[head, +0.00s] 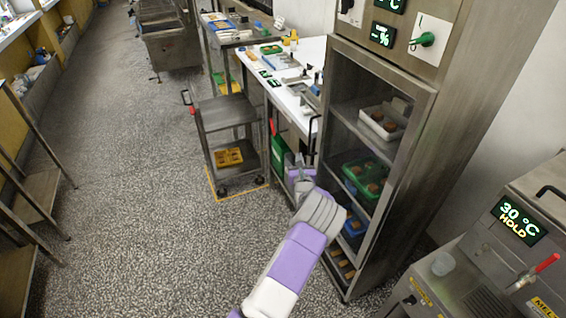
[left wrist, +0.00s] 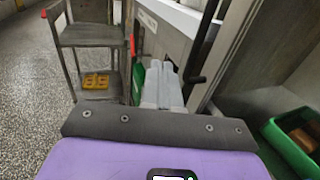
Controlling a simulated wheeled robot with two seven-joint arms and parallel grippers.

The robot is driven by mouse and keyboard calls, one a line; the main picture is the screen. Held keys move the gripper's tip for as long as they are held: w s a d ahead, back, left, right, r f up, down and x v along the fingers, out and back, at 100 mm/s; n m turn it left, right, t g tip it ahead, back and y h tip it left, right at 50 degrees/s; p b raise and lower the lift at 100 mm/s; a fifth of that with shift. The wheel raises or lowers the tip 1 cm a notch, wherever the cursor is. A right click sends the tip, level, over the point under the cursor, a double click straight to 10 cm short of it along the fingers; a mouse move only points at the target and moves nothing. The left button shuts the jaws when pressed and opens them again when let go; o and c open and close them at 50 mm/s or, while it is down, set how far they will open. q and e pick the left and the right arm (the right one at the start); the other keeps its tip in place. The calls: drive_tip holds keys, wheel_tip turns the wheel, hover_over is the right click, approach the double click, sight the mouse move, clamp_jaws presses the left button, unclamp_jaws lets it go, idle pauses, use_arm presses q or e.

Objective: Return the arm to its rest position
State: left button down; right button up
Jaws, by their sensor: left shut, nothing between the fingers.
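My left arm, white, purple and grey, reaches up from the bottom of the head view. My left gripper (head: 299,160) is at its far end, in front of the tall steel cabinet (head: 384,163) and close to its left edge. In the left wrist view the two grey fingers of the gripper (left wrist: 162,72) lie together, shut with nothing between them. They point toward the gap between the cart and the cabinet. I cannot tell whether the gripper touches the cabinet. My right gripper is not in view.
The cabinet holds a white tray (head: 383,122) and a green tray (head: 366,178) with brown pieces. A steel cart (head: 226,112) with a yellow tray (head: 229,157) stands left of the gripper. A machine reading 30 °C (head: 518,220) is at right. The speckled floor at left is clear.

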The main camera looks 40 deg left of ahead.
use_arm(q)
drive_tip(key=s+a+f+n+g+p, duration=0.1)
drive_tip(key=s+f+n+g, duration=0.4)
drive_tip(key=s, duration=0.4)
drive_tip(key=s+a+f+n+g+p, duration=0.1)
drive_tip(key=s+f+n+g, duration=0.25)
drive_tip(key=s+f, duration=0.45)
drive_tip(key=s+d+f+n+g+h, duration=0.55)
drive_tip(key=s+d+f, duration=0.4)
drive_tip(key=s, duration=0.35)
drive_tip(key=s+d+f+n+g+h, duration=0.1)
drive_tip(key=s+d+n+h, duration=0.25)
drive_tip(key=d, duration=0.65)
drive_tip(key=s+d+n+g+h, duration=0.1)
drive_tip(key=s+d+n+h, duration=0.25)
drive_tip(key=d, duration=0.55)
drive_tip(key=s+d+r+n+t+h, duration=0.1)
drive_tip(key=d+r+n+t+h, duration=0.2)
drive_tip(key=d+n, duration=0.6)
drive_tip(key=shift+s+d+r+h+p, duration=0.4)
drive_tip(key=shift+d+r, duration=0.25)
drive_tip(key=shift+d, duration=0.75)
